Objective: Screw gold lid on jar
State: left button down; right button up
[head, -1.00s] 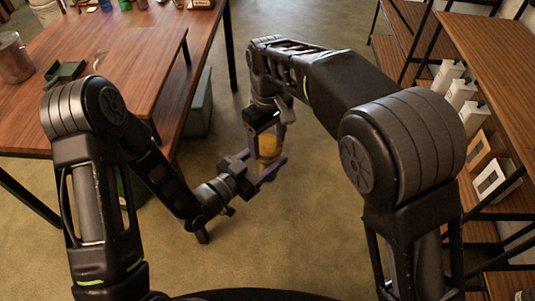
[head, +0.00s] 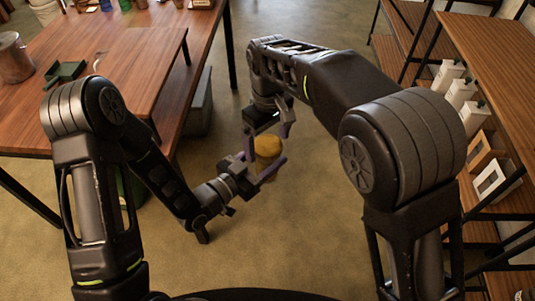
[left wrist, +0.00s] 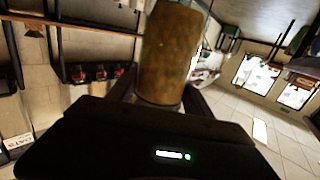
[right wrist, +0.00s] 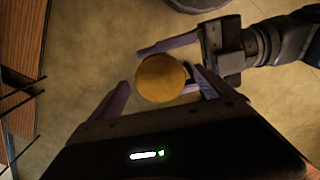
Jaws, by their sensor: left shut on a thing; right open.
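A jar with brownish-gold contents (left wrist: 170,55) is held upright between the fingers of my left gripper (head: 262,168), which is shut on it. The round gold lid (right wrist: 160,78) sits at the top of the jar, and it also shows in the head view (head: 268,146). How tightly it is seated cannot be told. My right gripper (right wrist: 160,95) is open above the lid, with its fingers spread to either side and apart from it.
Shelves (head: 490,60) with white boxes stand at the right. The floor beneath the jar is clear.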

notch_tip(320, 180, up, 8)
jog(key=shift+f, duration=0.25)
dwell(0.4)
